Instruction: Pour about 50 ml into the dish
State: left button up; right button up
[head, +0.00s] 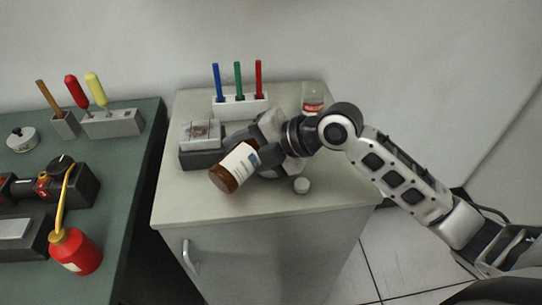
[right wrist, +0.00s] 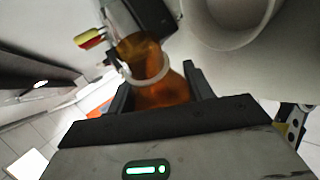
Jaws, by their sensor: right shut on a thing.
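A brown bottle (head: 237,168) with a white label is held tilted above the cabinet top in the head view. My right gripper (head: 268,152) is shut on it; the brown glass also shows between the fingers in the right wrist view (right wrist: 160,92). I cannot tell whether any liquid is flowing. A pale round-rimmed thing (right wrist: 228,40), perhaps the dish, fills the upper right of the wrist view. I cannot pick out a dish surely in the head view, where my gripper and wrist hide part of the top. My left gripper is not in view.
A green bench (head: 120,160) holds tools and a red oil can (head: 75,252).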

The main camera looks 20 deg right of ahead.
jog(key=shift+f, duration=0.1)
jog(key=shift+s+a, duration=0.25)
jog(key=shift+a, duration=0.1)
jog(key=shift+s+a, duration=0.15)
jog(key=shift+a, duration=0.15)
dwell(0.4)
jog(key=shift+s+a, duration=0.25)
jog(key=shift+a, duration=0.15)
dwell(1.2)
jog(key=shift+f+m+b, duration=0.2)
jog(key=shift+m+b, duration=0.1)
jog(key=shift+b, duration=0.15)
dwell(1.6)
jog(key=shift+y, duration=0.3)
dwell(0.3)
